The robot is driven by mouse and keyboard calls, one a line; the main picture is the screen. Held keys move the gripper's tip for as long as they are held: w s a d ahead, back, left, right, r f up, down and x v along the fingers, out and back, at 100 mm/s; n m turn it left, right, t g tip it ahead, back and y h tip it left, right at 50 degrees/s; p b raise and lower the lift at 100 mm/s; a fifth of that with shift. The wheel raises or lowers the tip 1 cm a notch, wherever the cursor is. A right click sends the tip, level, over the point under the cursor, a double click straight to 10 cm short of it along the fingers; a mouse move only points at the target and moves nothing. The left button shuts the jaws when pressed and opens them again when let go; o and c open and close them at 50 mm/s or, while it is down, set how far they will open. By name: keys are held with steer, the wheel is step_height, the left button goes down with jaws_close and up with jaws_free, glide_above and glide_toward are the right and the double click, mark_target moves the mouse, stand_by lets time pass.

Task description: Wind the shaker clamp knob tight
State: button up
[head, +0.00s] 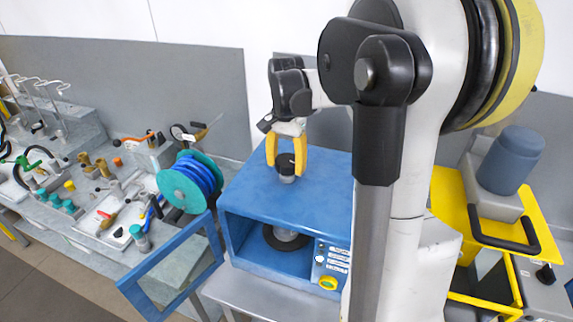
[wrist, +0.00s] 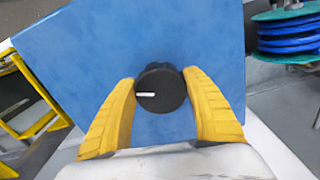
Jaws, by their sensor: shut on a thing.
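The shaker is a blue box-shaped machine (head: 245,190) with its framed front door (head: 172,285) swung open. Its clamp knob (head: 286,178) is black and round and stands on the top face. In the wrist view the knob (wrist: 160,92) shows a white mark pointing left. My gripper (head: 285,166) reaches down from above, with its yellow fingers on either side of the knob. In the wrist view my gripper (wrist: 160,88) is shut on the knob. The knob's lower part is mostly hidden.
Inside the shaker is a dark round part (head: 285,238). A control panel (head: 331,258) is on its front right. A yellow-framed machine (head: 495,215) is at right.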

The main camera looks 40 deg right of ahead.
mark_target(286, 161)
stand_by(0.4)
steer(key=o, duration=1.2)
steer(key=shift+r, duration=0.1)
step_height(286, 161, up, 12)
